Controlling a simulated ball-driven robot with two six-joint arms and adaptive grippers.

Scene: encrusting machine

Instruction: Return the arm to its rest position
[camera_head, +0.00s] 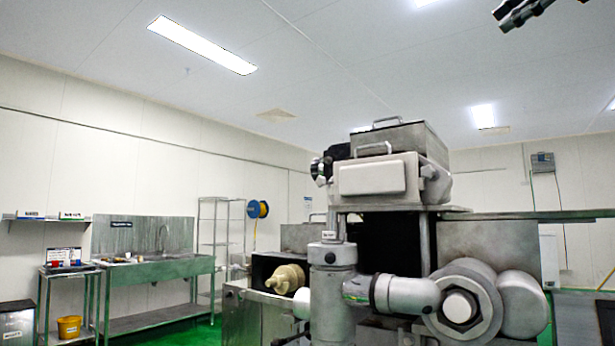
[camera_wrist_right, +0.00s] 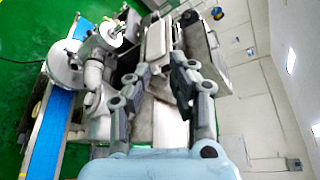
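My right gripper (camera_head: 524,10) shows as dark fingers at the top right edge of the head view, high above the machine and partly cut off. In the right wrist view its two dark fingers (camera_wrist_right: 161,66) stand apart with nothing held between them. The metal encrusting machine (camera_head: 380,180) stands right of the middle in the head view, with a box-like hopper on top. It also shows beyond the fingers in the right wrist view (camera_wrist_right: 160,38). My left gripper does not show.
A steel sink bench (camera_head: 160,270) and a wire shelf rack (camera_head: 220,235) stand along the left wall. A yellow bucket (camera_head: 69,327) is at lower left. A blue conveyor belt (camera_wrist_right: 48,135) shows in the wrist view. The space under the ceiling around the right gripper looks clear.

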